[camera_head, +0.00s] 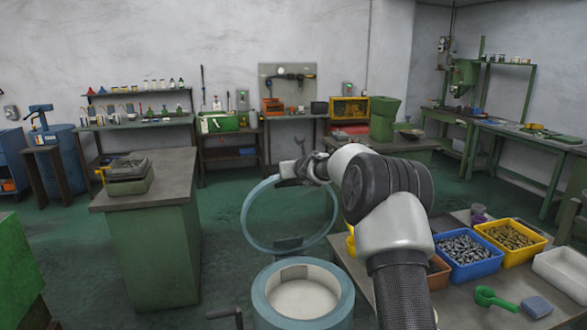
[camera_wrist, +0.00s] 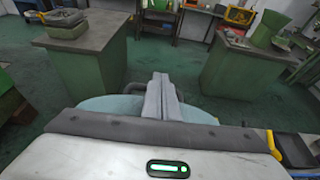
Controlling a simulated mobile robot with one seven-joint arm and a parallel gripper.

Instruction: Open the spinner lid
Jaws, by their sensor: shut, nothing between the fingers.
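The spinner (camera_head: 345,302) is a round teal drum with a pale inside, at the bottom middle of the head view. Its mouth is uncovered. The lid (camera_head: 249,225), a teal ring with a see-through middle, stands steeply raised at the drum's far side. My gripper (camera_head: 289,169) is at the lid's upper edge, partly hidden by my wrist. In the wrist view my gripper's two fingers (camera_wrist: 161,80) are together with nothing between them. Part of the teal lid (camera_wrist: 95,103) shows behind them. Whether the fingers touch the lid, I cannot tell.
A table on the right holds a blue bin (camera_head: 468,252), a yellow bin (camera_head: 512,237) of small parts and a green scoop (camera_head: 494,297). A green cabinet (camera_head: 150,255) stands left. A crank handle (camera_head: 226,313) sticks out left of the drum. Green floor lies open behind.

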